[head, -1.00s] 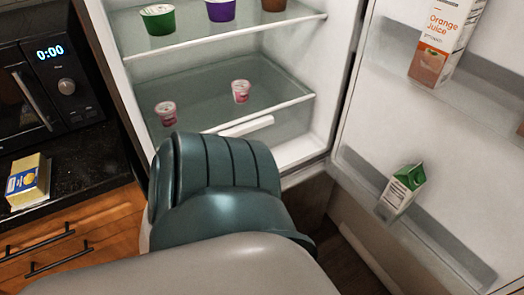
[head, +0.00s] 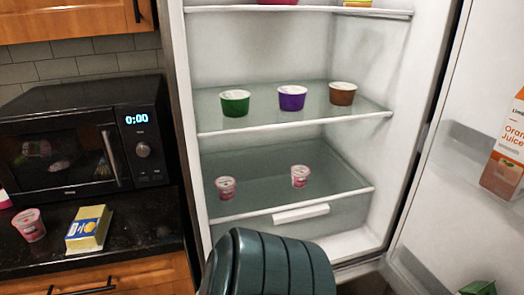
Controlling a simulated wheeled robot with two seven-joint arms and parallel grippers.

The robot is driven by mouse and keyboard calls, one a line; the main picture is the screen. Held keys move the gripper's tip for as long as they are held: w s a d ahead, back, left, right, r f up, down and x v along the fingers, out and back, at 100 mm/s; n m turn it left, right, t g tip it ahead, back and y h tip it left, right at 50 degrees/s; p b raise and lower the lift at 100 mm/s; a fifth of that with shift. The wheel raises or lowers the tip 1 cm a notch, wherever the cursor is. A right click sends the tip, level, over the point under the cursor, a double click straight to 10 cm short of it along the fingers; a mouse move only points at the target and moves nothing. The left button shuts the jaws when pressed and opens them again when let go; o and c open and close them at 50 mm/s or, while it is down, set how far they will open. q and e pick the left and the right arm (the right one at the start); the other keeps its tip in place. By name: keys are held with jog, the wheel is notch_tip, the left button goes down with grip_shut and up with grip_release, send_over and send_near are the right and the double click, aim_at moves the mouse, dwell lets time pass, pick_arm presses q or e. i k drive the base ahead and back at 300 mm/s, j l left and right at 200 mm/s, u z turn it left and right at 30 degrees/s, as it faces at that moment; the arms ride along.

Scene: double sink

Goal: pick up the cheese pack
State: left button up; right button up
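A yellow pack with a blue and white label (head: 88,229) lies on the black counter at the lower left, in front of the microwave. It may be the cheese pack; its print is too small to read. Another yellow item (head: 357,3) on the fridge's top shelf is mostly cut off by the upper edge, so I cannot tell what it is. Neither of my grippers shows. Only a teal part of my own body is seen at the bottom middle.
A pink cup (head: 29,225) stands left of the yellow pack. The microwave (head: 80,145) is behind them. The fridge is open, with green (head: 235,103), purple (head: 292,97) and brown (head: 342,93) tubs and two small pink cups below. The juice carton (head: 506,150) is in its door.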

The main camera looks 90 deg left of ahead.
aim_at(87, 231)
jog(key=u, duration=4)
